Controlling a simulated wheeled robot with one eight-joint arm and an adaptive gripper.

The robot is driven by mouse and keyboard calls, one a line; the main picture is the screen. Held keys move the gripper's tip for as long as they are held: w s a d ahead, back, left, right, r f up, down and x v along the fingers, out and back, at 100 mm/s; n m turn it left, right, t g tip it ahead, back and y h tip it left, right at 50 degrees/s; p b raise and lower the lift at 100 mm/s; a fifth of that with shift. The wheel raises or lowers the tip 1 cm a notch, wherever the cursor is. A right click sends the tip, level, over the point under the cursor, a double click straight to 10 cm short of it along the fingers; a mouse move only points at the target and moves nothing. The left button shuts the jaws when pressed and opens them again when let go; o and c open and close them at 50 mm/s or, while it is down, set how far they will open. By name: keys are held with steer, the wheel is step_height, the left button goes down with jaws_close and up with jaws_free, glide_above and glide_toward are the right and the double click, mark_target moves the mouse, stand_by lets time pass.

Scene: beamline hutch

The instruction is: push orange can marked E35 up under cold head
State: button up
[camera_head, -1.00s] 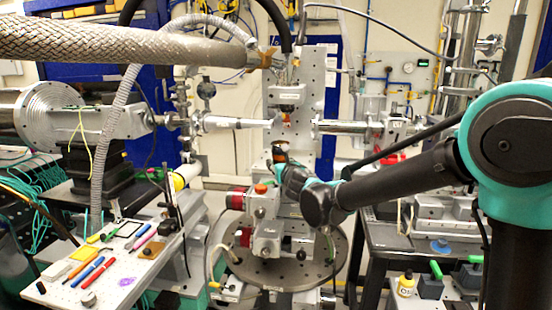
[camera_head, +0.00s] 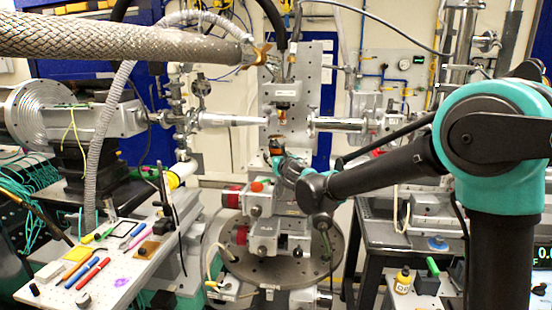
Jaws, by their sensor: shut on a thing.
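The cold head (camera_head: 283,92) hangs in front of the upright perforated plate, with a small orange-copper tip (camera_head: 282,112) at its lower end. My gripper (camera_head: 276,152) is below it, at the end of my dark arm reaching in from the right. It is shut on a small orange-brown object, which looks like the orange can (camera_head: 275,143). The can is roughly upright and a short gap below the cold head's tip. The E35 marking is too small to read. The fingers are small and partly hidden by my wrist.
Horizontal beam pipes flank the cold head, left (camera_head: 230,120) and right (camera_head: 338,124). A stage with red-ended motors (camera_head: 262,235) stands on a round plate (camera_head: 325,262) beneath my gripper. A braided hose (camera_head: 130,45) crosses the upper left. A tool-strewn bench (camera_head: 60,298) is at lower left.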

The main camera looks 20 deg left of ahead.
steer(key=shift+w+a, duration=0.5)
steer(key=shift+w, duration=1.7)
steer(key=shift+w+a, duration=0.55)
steer(key=shift+w, duration=1.7)
steer(key=shift+w+a, duration=0.5)
steer(key=shift+w, duration=1.7)
steer(key=shift+s+r, duration=0.1)
steer(key=shift+r, duration=2.75)
steer(key=shift+r, duration=0.9)
steer(key=o, duration=0.7)
